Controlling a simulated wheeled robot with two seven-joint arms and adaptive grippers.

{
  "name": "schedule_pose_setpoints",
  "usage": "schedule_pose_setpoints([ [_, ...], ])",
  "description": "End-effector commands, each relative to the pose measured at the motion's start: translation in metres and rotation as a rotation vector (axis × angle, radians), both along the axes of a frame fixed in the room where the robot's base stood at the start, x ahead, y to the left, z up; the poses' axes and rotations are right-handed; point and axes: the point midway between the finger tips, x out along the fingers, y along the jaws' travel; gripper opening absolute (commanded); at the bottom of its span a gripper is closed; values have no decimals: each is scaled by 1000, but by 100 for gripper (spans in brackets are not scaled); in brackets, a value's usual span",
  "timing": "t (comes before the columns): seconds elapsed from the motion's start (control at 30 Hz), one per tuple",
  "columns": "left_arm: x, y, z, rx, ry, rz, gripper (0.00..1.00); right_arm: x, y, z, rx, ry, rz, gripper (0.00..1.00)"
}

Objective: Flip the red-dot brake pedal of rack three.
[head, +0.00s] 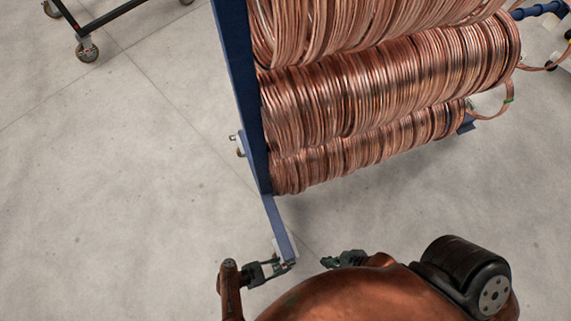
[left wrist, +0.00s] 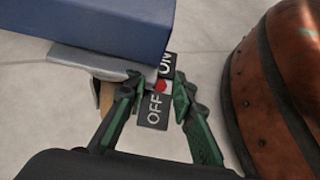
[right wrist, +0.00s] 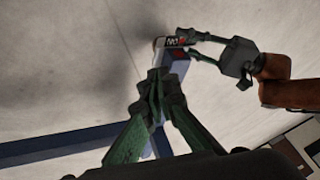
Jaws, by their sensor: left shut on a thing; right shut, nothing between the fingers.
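The brake pedal (left wrist: 151,110) shows in the left wrist view as a dark plate marked ON and OFF with a red dot (left wrist: 161,86) between the words. It sits at the end of the rack's blue foot (left wrist: 110,20). My left gripper (left wrist: 158,94) is shut on the pedal, one finger at each side. In the right wrist view the pedal (right wrist: 176,42) lies between the left gripper's fingertips (right wrist: 192,43). In the head view my left gripper (head: 282,265) is at the foot's near end. My right gripper (head: 345,259) is shut and empty to the right; its closed fingers (right wrist: 157,86) fill the right wrist view's middle.
The blue rack (head: 243,90) holds several rows of copper tube coils (head: 390,85) above the foot. A dark wheeled frame (head: 105,18) stands at the upper left. The grey concrete floor (head: 100,190) to the left is clear. My copper-coloured body fills the bottom of the head view.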

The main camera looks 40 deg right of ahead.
Motion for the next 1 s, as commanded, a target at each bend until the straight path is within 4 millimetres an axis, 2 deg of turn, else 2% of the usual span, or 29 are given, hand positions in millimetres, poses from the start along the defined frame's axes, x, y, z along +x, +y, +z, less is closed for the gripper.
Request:
schedule_pose_setpoints([
  [0.03,1,-2,6,21,-13,0,0,-2,-3,12,-9,18,6,0],
  [0.2,-1,-1,3,81,-33,-1,0,-18,-14,24,-44,100,23,0],
  [0.6,-1,-1,0,99,-38,0,0,-24,-18,25,-55,129,27,0],
  [0.63,-1,-1,0,99,-38,0,24,-24,-18,25,-55,129,27,0],
  [0.87,-1,-1,0,98,-38,0,39,-24,-18,25,-55,127,27,0],
  [1.0,-1,-1,0,98,-39,-1,41,-24,-18,25,-55,127,27,0],
])
